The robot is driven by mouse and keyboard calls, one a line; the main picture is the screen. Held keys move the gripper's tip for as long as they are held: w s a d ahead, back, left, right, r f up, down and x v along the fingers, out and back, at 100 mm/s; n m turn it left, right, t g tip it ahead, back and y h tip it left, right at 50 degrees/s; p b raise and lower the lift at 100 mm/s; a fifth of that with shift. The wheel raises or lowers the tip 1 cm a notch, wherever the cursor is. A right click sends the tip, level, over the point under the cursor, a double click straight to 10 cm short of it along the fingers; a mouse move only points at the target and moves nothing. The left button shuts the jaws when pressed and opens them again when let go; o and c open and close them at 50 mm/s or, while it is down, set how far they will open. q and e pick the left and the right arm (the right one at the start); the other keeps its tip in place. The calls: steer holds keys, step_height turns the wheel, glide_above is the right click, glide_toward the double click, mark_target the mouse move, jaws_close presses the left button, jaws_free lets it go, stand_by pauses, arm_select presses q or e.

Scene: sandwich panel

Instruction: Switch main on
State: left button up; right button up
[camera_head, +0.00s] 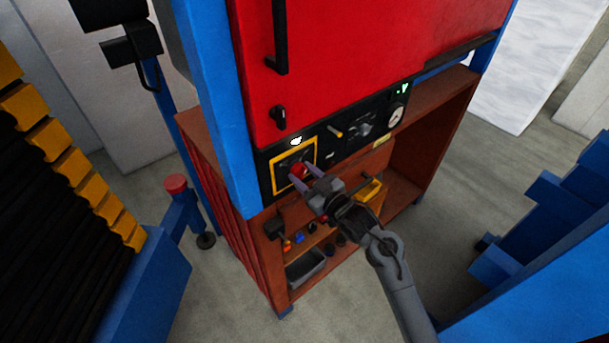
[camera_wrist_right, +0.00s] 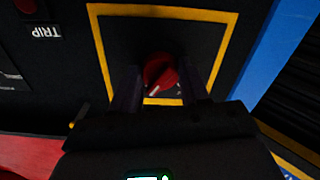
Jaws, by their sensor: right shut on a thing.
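The main switch is a red rotary knob (camera_head: 297,171) inside a yellow-framed black square on the left of the black control panel. In the right wrist view the red knob (camera_wrist_right: 160,72) sits between my two fingers, with a pale mark on its lower left face. My right gripper (camera_head: 300,175) reaches the knob from the front right and is shut on it; the wrist view shows the gripper (camera_wrist_right: 162,88) with one finger on each side. The fingers hide part of the knob and its markings. My left gripper is not in view.
The black panel (camera_head: 347,136) also carries a yellow-tipped lever, a dark rotary control and a round gauge (camera_head: 396,117). A red door (camera_head: 350,60) is above. Below, a brown shelf holds a grey bin (camera_head: 306,268) and a yellow bin (camera_head: 371,191). A blue post (camera_head: 215,100) stands left.

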steer(key=shift+r+m+p, duration=0.25)
steer(key=shift+m+p, duration=0.55)
steer(key=shift+p, duration=0.2)
steer(key=shift+c, duration=0.2)
steer(key=shift+f+m+p, duration=0.2)
steer(key=shift+m+p, duration=0.1)
steer(key=shift+m, duration=0.4)
steer(key=shift+f, duration=0.1)
steer(key=o, duration=1)
steer(key=shift+o, duration=0.2)
